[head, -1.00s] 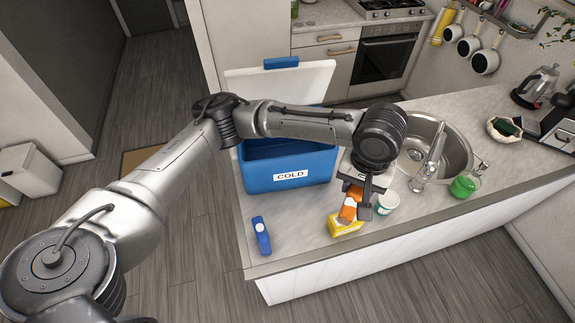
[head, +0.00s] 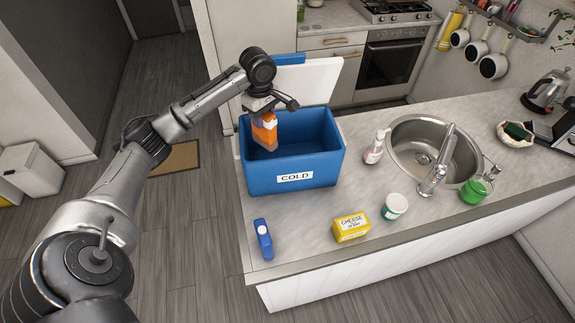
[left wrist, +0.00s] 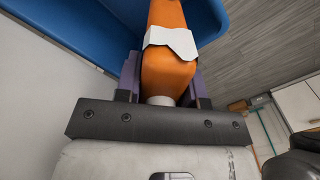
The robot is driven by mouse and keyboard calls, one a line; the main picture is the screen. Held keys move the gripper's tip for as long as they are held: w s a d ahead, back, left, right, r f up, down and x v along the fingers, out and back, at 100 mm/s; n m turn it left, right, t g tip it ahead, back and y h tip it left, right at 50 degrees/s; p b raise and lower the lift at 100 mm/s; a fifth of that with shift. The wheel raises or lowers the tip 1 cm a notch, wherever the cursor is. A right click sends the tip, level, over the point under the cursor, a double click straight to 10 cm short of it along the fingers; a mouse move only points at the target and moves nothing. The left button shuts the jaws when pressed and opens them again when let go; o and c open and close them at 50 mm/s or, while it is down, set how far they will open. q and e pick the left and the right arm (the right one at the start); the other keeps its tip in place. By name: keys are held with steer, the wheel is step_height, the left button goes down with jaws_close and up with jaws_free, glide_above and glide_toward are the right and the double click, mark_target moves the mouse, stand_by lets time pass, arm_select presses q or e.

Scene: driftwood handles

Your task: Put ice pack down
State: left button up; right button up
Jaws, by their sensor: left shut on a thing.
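My left gripper (head: 262,114) is shut on an orange bottle with a white label (head: 265,133), which hangs over the left part of the open blue cooler marked COLD (head: 295,179). In the left wrist view the orange bottle (left wrist: 168,75) sits between the two fingers, with the blue cooler wall (left wrist: 60,40) beyond it. I cannot tell whether the bottle's lower end is below the rim. A small blue item with a white spot (head: 263,238), possibly the ice pack, lies on the counter in front of the cooler. My right gripper is not in view.
On the counter (head: 300,225) stand a yellow cheese box (head: 351,228), a white-green tub (head: 395,207), a soap bottle (head: 375,148) and a green jar (head: 475,190). The sink (head: 415,140) is to the right. The cooler's white lid (head: 315,80) stands open behind it.

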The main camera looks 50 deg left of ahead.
arm_select(q)
steer(key=shift+s+f+n, duration=0.2)
steer(key=shift+f+n, duration=0.1)
steer(key=shift+f, duration=0.3)
steer(key=shift+s+f+n, duration=0.15)
steer(key=shift+f+n, duration=0.15)
steer(key=shift+f, duration=0.25)
steer(key=w+a+f, duration=0.1)
steer(key=f, duration=0.6)
steer(key=a+f+p, duration=0.1)
steer(key=a+f, duration=0.1)
steer(key=f, duration=0.6)
steer(key=shift+w+a, duration=0.25)
steer(key=shift+w, duration=0.15)
steer(key=o, duration=1.1)
steer(key=shift+f, duration=0.15)
steer(key=shift+o, duration=0.2)
